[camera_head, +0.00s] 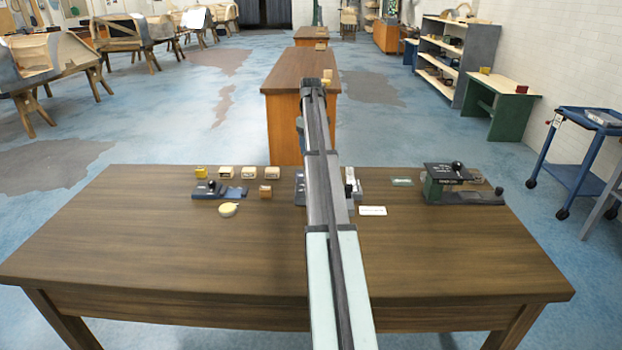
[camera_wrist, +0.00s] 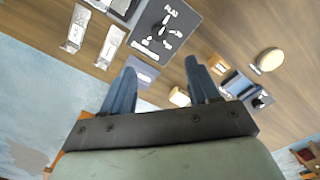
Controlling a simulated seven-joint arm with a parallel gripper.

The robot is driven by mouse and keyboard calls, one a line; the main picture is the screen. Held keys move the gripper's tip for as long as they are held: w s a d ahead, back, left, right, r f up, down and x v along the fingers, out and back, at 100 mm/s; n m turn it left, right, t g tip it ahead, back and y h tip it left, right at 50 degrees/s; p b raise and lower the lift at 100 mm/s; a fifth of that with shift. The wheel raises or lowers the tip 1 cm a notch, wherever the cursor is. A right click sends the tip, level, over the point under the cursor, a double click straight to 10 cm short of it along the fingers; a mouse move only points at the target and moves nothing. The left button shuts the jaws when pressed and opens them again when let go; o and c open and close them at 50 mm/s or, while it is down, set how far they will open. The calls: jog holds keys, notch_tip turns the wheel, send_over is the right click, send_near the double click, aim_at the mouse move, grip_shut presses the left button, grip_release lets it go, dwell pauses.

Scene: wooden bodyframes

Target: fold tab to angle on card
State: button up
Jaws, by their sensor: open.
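A dark plate (camera_wrist: 165,28) with white lettering, which seems to read "FLAT", and a black knob lies in the wrist view. A small grey-blue piece (camera_wrist: 145,73) sits at its edge; I cannot tell whether it is the tab. In the head view my arm hides most of this device, and its black knob (camera_head: 348,189) shows beside the arm. A white card (camera_head: 372,211) lies on the table to its right, its print too small to read. My gripper (camera_wrist: 161,68) is open and empty above the table, its fingertips near the plate's edge. The head view hides it.
Left on the table (camera_head: 150,240) are a blue device (camera_head: 207,189), a round tan disc (camera_head: 228,210), a wooden cube (camera_head: 265,191) and several small blocks. A green device (camera_head: 455,183) stands at the right. The table's front half is clear.

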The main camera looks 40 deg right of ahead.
notch_tip(320, 180, down, 14)
jog(key=shift+r, duration=0.15)
dwell(0.5)
jog(key=c, duration=1)
jog(key=shift+c, duration=0.2)
jog(key=shift+m, duration=0.4)
jog(key=m, duration=0.5)
jog(key=shift+d+m, duration=0.1)
jog(key=shift+m, duration=0.2)
jog(key=m, duration=0.6)
jog(key=shift+s, duration=0.15)
jog(key=shift+m, duration=0.3)
